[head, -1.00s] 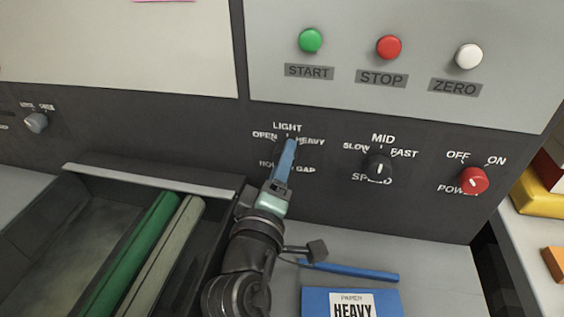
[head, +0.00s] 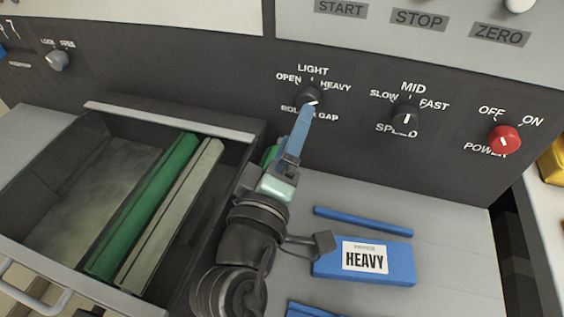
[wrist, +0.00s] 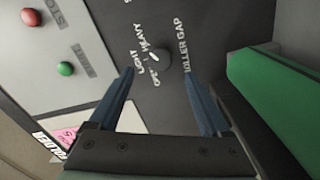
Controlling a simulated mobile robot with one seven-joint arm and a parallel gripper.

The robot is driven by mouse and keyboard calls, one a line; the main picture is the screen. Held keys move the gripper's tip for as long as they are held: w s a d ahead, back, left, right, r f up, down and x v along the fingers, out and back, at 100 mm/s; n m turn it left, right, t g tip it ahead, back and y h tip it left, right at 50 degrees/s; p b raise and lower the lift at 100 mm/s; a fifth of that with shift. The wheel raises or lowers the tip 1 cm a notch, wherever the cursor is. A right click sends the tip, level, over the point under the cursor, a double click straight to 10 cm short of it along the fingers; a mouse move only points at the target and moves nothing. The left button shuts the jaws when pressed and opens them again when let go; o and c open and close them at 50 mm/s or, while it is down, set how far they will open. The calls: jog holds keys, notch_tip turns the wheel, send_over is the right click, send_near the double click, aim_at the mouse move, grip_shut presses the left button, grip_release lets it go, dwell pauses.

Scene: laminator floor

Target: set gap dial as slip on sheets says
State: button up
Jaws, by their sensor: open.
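The roller gap dial (head: 308,96) is a small dark knob on the black panel, under the labels OPEN, LIGHT and HEAVY. Its white mark appears turned toward the HEAVY side. The slip (head: 365,257) reads HEAVY and lies on a blue packet of sheets (head: 331,265) on the deck. My gripper (head: 303,112) has blue fingers and points at the dial, its tips just below it in the head view. In the wrist view, my gripper (wrist: 159,72) is open, and the dial (wrist: 160,60) shows between and beyond the fingertips, not gripped.
The speed dial (head: 405,117) and red power knob (head: 504,140) are to the right. An open tray (head: 170,122) with a green roller (head: 143,207) and a pale one is at left. A blue bar (head: 363,221) lies behind the packet.

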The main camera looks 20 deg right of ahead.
jog(key=v, duration=0.6)
jog(key=shift+s+b, duration=0.15)
jog(key=shift+b, duration=0.25)
